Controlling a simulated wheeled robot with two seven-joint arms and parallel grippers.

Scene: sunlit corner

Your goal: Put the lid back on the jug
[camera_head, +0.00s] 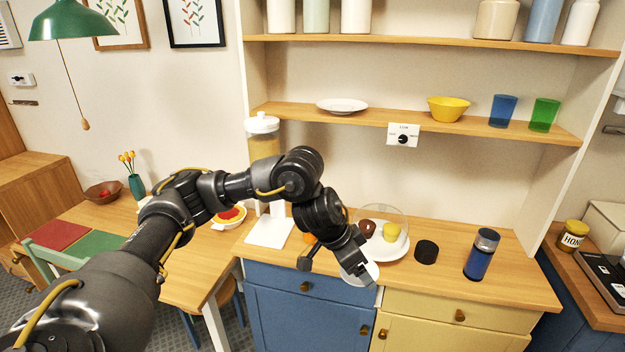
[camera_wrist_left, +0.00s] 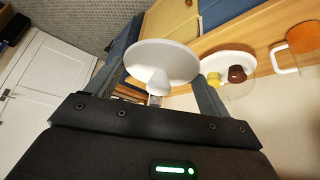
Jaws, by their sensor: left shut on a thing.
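The lid (camera_head: 372,270) is a white round disc with a knob. My left gripper (camera_head: 338,267) is shut on it and holds it near the counter's front edge. In the left wrist view the lid (camera_wrist_left: 160,57) sits between the fingers with its knob toward the palm. The jug (camera_wrist_left: 301,38) holds something orange and has a white handle; it shows at the right edge of the wrist view. In the head view only a small orange part of the jug (camera_head: 308,239) shows behind my left arm. My right gripper is out of view.
A plate (camera_head: 400,251) with brown and yellow items under a clear cover stands behind the gripper. A black round object (camera_head: 426,251) and a blue jar (camera_head: 481,257) stand to its right. The counter's right front is clear.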

